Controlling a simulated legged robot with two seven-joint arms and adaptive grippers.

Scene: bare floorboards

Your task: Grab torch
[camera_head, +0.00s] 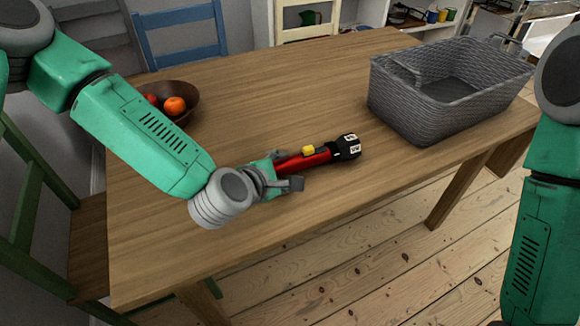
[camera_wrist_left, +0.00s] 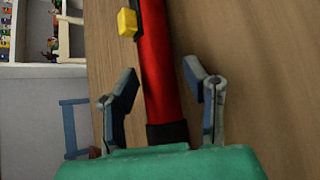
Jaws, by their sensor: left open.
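A red torch (camera_head: 305,161) with a black head and a yellow switch lies on the wooden table, its head pointing right. My left gripper (camera_head: 284,168) is at the torch's tail end, with its fingers on either side of the body. In the left wrist view the red torch body (camera_wrist_left: 160,70) runs between the two open fingers of my left gripper (camera_wrist_left: 162,95), with gaps visible on both sides. The torch's head is out of that view. My right arm shows at the right edge of the head view, but its gripper is out of sight.
A grey woven basket (camera_head: 400,108) stands at the table's right end and looks empty. A brown bowl (camera_head: 188,112) with fruit sits at the back left, beside my left arm. Chairs stand around the table (camera_head: 300,85). The table's middle is clear.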

